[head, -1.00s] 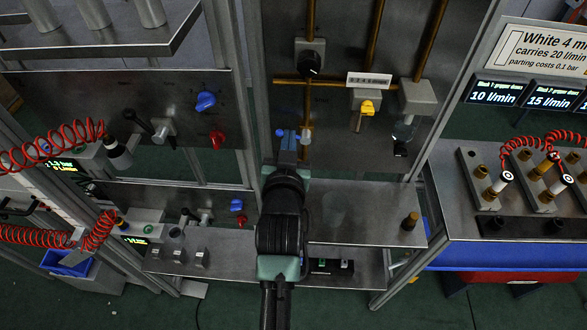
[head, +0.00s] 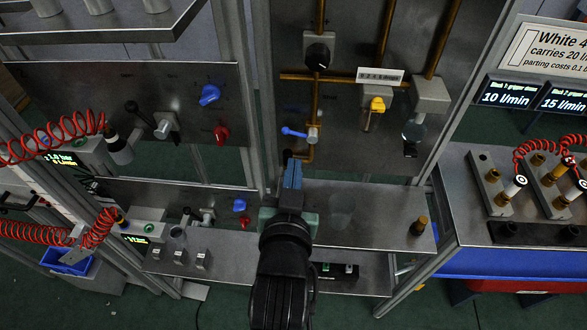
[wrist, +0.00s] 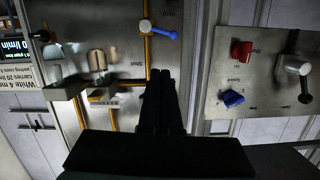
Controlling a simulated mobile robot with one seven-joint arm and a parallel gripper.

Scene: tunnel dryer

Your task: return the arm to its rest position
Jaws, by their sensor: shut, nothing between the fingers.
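My gripper (head: 290,168) shows in the middle of the head view, above the metal shelf and in front of the upright panel. Its fingers are shut with nothing between them. In the wrist view my gripper (wrist: 163,75) points at the panel, its dark fingers side by side. The blue lever valve (head: 294,132) on the brass pipe is just beyond the fingertips in the head view. In the wrist view the blue lever (wrist: 158,32) lies above the fingertips, apart from them in the picture.
A left panel carries a blue knob (head: 209,95) and a red knob (head: 222,134). Red coiled hoses (head: 75,128) hang at left. A bench (head: 465,205) with fittings stands at right.

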